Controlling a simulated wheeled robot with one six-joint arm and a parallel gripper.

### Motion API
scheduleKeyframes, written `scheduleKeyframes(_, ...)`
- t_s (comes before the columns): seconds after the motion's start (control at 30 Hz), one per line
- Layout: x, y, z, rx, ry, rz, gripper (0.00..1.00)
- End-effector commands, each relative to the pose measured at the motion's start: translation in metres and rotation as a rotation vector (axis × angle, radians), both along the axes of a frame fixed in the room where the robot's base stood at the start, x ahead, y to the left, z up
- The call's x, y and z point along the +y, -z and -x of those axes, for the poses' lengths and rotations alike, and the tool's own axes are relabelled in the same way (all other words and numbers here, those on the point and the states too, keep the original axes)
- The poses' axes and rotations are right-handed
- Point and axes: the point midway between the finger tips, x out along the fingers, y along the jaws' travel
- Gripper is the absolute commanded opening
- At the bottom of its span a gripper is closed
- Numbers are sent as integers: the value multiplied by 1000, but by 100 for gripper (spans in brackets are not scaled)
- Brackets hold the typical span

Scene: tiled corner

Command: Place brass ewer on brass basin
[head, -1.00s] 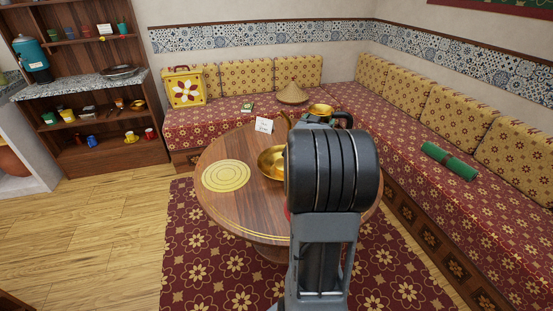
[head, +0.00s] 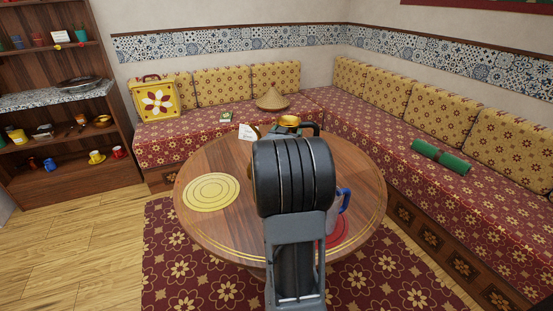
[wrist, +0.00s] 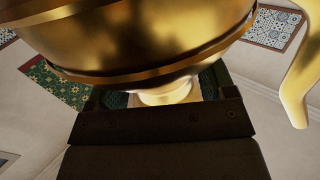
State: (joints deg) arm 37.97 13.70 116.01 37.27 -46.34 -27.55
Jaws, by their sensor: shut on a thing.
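The brass ewer (head: 290,121) shows its golden top just beyond my arm, over the far part of the round table. In the wrist view the ewer (wrist: 150,45) fills the upper part, with a curved brass piece at the right. My gripper (wrist: 165,98) is shut on the ewer at a narrow, pale gold part below its wide body. In the head view my arm covers most of the gripper and the lower ewer. The brass basin is hidden, or almost wholly hidden, behind my arm, so I cannot tell how ewer and basin sit to each other.
Patterned benches (head: 430,180) wrap the back and right. A shelf (head: 70,185) stands left.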

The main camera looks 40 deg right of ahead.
Motion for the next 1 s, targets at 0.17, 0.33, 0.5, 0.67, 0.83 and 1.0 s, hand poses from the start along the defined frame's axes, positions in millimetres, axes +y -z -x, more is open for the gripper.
scheduleKeyframes(0.17, -20, 17, -37, -3, -1, 3, 3)
scheduleKeyframes(0.33, -38, 38, -67, -1, 0, 3, 3)
scheduleKeyframes(0.5, -48, 62, -84, -3, 0, 3, 3)
scheduleKeyframes(0.67, -54, 75, -95, -4, 0, 4, 3)
scheduleKeyframes(0.83, -56, 80, -99, -5, 0, 5, 3)
scheduleKeyframes(1.0, -58, 87, -102, -3, 0, 4, 3)
